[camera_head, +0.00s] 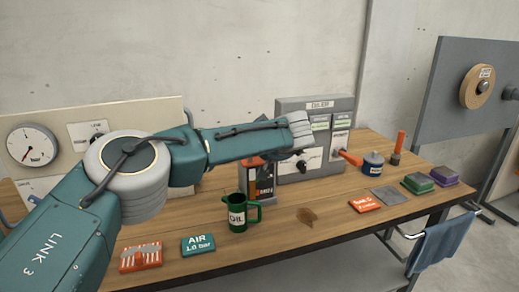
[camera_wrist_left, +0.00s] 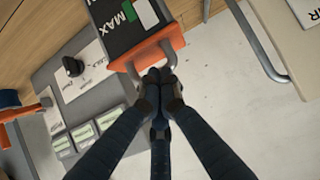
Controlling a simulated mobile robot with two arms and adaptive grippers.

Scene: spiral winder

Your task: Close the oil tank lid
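In the left wrist view, the tank (camera_wrist_left: 112,38) shows a MAX mark and a green and white gauge. Its orange lid (camera_wrist_left: 151,52) has a grey loop handle (camera_wrist_left: 171,53) and lies along the tank's edge; its exact angle is unclear. My left gripper (camera_wrist_left: 158,78) has its dark fingers together at the handle. I cannot tell whether they grip it. My right gripper is out of view.
A green oil jug (camera_head: 238,212) stands in front of the tank, near a brown stain (camera_head: 307,216). The oiler panel (camera_head: 317,104) is close behind, with an orange lever (camera_head: 350,157). A blue pot (camera_head: 373,163) and coloured blocks sit to the right.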

